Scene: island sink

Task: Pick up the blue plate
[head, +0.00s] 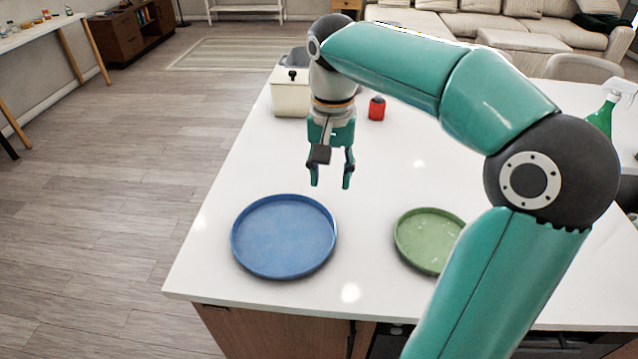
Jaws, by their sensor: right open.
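The blue plate (283,237) is round with a low raised rim and lies flat and empty on the white counter, near its front left corner. My right gripper (331,181) points down with its fingers apart. Nothing is between the fingers. In the picture it is above the plate's upper right rim, apart from the plate; its exact height over the counter is hard to tell. My left gripper does not show.
A green plate (429,240) lies to the right, partly hidden by my right arm. A cream container (290,97) and a small red object (377,108) stand farther back. A green spray bottle (602,118) stands at the right. The white counter (215,243) is clear around the blue plate.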

